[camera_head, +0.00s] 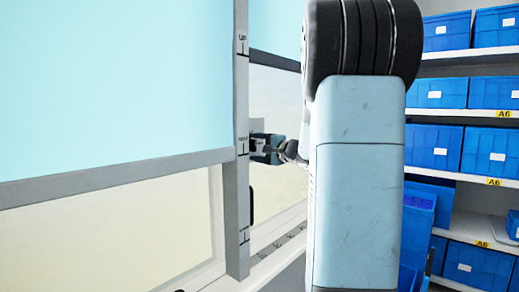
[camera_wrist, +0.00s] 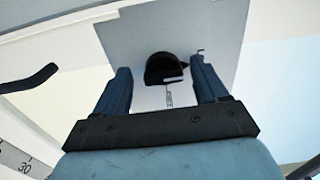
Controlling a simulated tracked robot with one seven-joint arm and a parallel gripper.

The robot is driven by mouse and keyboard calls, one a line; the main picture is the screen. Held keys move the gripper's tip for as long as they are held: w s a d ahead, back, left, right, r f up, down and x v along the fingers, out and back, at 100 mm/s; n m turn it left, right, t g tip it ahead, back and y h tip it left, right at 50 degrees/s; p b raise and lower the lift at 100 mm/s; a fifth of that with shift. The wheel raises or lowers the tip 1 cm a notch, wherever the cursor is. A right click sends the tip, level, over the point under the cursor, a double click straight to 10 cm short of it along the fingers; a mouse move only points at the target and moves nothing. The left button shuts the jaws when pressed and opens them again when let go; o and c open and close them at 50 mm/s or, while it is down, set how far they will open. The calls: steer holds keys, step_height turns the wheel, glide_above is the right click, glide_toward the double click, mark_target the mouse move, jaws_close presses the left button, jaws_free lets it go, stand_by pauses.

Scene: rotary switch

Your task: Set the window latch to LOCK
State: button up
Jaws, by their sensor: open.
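In the wrist view a rounded black knob (camera_wrist: 163,68), which looks like the window latch, sits on a grey plate (camera_wrist: 205,25). A pale strip shows at its lower edge, and small marks (camera_wrist: 169,95) on the plate are too small to read. My gripper (camera_wrist: 160,67) is open, with one dark finger on each side of the knob. The right finger is closer to the knob; I cannot tell whether it touches. In the head view my gripper (camera_head: 266,149) is at the window, partly hidden behind the vertical post (camera_head: 242,110). No LOCK label is readable.
A light blue blind (camera_head: 110,80) covers the upper window. A black handle (camera_wrist: 30,79) stands left of my gripper in the wrist view, and a scale marked 30 (camera_wrist: 22,160) is at lower left. Shelves with blue bins (camera_head: 435,147) stand at right in the head view.

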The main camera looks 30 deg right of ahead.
steer(key=v, duration=1.3)
steer(key=shift+s, duration=0.35)
steer(key=shift+d, duration=0.1)
steer(key=s+a+f+n+g+y, duration=0.1)
steer(key=s+a+f+n+g, duration=0.15)
steer(key=a, duration=0.45)
steer(key=s+a+f+n+g, duration=0.2)
steer(key=a+g, duration=0.1)
steer(key=a, duration=0.3)
steer(key=s+a+f+n+g+y, duration=0.1)
steer(key=s+a+f+n+g, duration=0.15)
steer(key=a, duration=0.45)
steer(key=s+a+f+n+g+h, duration=0.2)
steer(key=s+n+h, duration=0.1)
steer(key=s, duration=0.3)
steer(key=s+a+f+n+g+h, duration=0.2)
steer(key=s+a+f+h, duration=0.1)
steer(key=s, duration=0.3)
steer(key=shift+s+f+n+h, duration=0.3)
steer(key=shift+s+n+h, duration=0.1)
steer(key=shift+s+d+n+t+h, duration=0.3)
steer(key=shift+s+d+n+h, duration=0.1)
steer(key=shift+s+n+h, duration=0.25)
